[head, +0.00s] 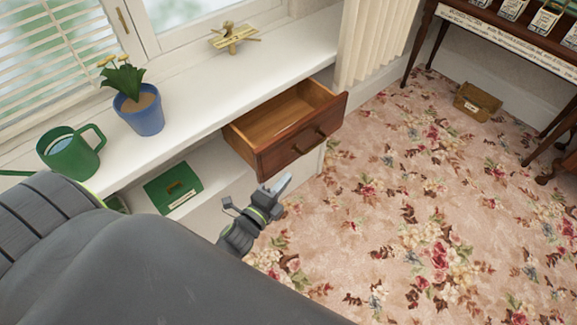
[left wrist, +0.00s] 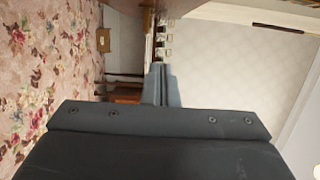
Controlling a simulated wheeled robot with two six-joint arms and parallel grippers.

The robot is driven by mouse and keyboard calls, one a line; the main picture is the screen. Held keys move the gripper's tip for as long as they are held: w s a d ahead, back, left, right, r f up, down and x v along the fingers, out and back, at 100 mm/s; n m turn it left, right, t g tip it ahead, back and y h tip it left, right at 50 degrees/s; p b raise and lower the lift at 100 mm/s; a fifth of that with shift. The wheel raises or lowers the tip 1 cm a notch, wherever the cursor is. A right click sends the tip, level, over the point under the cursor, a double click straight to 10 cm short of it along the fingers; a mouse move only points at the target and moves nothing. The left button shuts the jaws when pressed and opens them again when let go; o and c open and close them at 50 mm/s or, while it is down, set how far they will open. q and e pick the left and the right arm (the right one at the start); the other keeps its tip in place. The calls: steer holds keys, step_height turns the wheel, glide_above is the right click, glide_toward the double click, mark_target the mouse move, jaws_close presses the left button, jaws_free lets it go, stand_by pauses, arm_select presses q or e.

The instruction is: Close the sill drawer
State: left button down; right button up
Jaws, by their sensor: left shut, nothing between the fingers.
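The wooden sill drawer (head: 300,136) stands pulled out from under the white window sill in the head view. Its inside is empty, and its front with a dark handle (head: 309,142) faces the room. My left gripper (head: 281,184) is shut and empty, below and a little left of the drawer front, apart from it in the picture. In the left wrist view the shut fingers (left wrist: 160,85) point ahead, with a piece of reddish-brown wood (left wrist: 126,92) beside them that may be the drawer. My right gripper is not in view.
On the sill (head: 200,92) stand a blue flowerpot (head: 142,116), a green watering can (head: 70,155) and a brass object (head: 233,38). A green box (head: 172,186) sits on the shelf below. The floral carpet (head: 430,190) is open; a small wooden box (head: 477,103) lies farther back.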

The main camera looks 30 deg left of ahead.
mark_target(292, 151)
arm_select(q)
steer(key=w+a, duration=0.1)
steer(key=w, duration=0.2)
steer(key=w+a, duration=0.1)
steer(key=w, duration=0.6)
steer(key=shift+w+a, duration=0.1)
steer(key=shift+a, duration=0.3)
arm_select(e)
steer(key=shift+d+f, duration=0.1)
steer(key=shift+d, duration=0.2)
